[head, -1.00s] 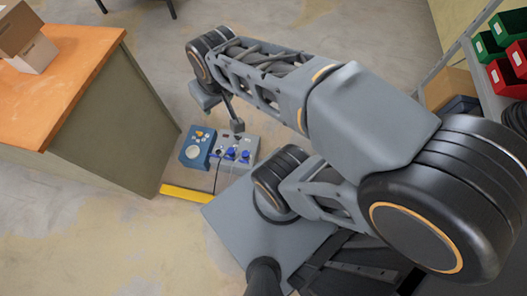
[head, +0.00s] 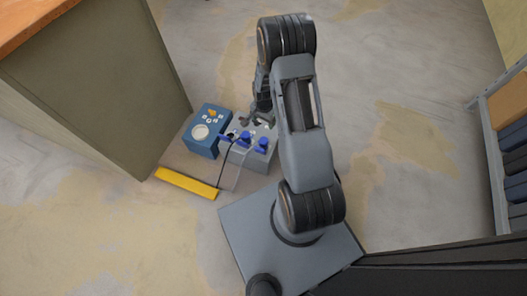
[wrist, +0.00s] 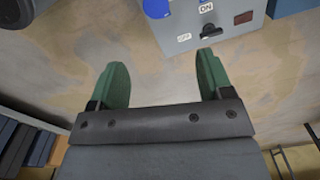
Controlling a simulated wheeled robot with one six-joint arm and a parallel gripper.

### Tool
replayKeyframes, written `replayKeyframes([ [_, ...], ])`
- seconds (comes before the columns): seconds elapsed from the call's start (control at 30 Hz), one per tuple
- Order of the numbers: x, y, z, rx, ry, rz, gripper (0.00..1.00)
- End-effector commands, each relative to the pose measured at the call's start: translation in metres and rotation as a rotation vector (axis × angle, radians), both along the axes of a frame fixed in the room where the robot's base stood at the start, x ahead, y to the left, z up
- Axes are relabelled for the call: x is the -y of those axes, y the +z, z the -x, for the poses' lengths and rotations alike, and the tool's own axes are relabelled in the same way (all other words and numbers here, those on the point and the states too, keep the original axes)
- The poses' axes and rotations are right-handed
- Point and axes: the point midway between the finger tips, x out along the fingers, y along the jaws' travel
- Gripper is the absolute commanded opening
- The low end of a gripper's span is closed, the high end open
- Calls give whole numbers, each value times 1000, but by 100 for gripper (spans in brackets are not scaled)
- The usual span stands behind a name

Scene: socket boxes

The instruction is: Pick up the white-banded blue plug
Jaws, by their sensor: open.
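In the head view several blue plugs (head: 245,137) sit on the top of a grey socket box (head: 262,157). I cannot tell there which one has the white band. In the wrist view my gripper (wrist: 162,76) is open, its two green fingers wide apart with nothing between them. The grey box (wrist: 185,25) shows beyond the fingertips, with a black switch (wrist: 210,32). A blue rounded part (wrist: 157,8), perhaps a plug, is cut off by the top edge. In the head view my gripper is mostly hidden by my arm, close behind the box.
A blue box (head: 207,130) with a round white dial stands left of the grey box. Both stand on a low platform with a yellow edge strip (head: 187,183). A dark cable runs down from the plugs. A cabinet (head: 100,95) stands at left, shelving (head: 508,150) at right.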

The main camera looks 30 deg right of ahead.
Motion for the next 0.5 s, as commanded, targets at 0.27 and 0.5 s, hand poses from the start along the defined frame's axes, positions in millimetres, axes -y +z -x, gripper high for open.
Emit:
replayKeyframes([
  [0.27,4,-70,4,-18,-56,-5,73],
  [0.5,4,-109,4,-17,-55,-5,73],
])
